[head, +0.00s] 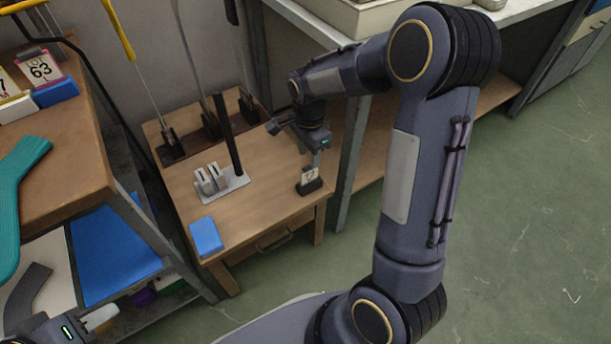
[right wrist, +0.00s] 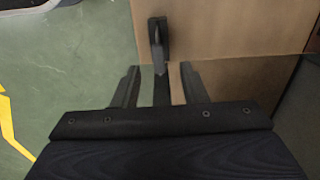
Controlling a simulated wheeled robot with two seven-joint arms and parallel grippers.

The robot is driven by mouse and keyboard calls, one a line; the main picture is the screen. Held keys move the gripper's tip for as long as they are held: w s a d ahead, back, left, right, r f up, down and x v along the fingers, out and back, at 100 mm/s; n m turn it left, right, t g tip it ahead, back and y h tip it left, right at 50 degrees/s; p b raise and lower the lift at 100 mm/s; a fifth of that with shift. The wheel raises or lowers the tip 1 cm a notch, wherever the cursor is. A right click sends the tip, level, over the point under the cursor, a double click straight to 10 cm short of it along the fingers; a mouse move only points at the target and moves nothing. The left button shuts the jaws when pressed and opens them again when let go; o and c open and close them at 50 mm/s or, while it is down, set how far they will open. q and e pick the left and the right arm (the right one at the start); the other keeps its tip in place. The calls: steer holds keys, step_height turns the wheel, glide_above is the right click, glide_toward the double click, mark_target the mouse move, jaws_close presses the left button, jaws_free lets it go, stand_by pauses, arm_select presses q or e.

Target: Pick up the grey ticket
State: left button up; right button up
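The grey ticket (head: 309,174) stands upright in a small dark holder (head: 310,188) at the near right corner of the small wooden table. It looks pale grey with a dark mark. My right gripper (head: 316,160) is just above it, pointing down. In the right wrist view the fingers of my right gripper (right wrist: 160,80) are apart, with the ticket (right wrist: 159,64) seen nearly edge-on between them and the dark holder (right wrist: 155,30) beyond. Contact is not visible.
The small wooden table (head: 262,205) also bears a blue block (head: 206,237), a white stand (head: 224,188) with a dark post, and dark holders at the back. A wooden workbench (head: 75,170) with a teal sock board (head: 18,195) is at left. Green floor lies at right.

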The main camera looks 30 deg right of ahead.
mark_target(309, 177)
step_height(309, 177, down, 6)
steer(key=b, duration=0.3)
steer(key=shift+d+r, duration=0.1)
steer(key=shift+s, duration=0.1)
steer(key=c, duration=0.8)
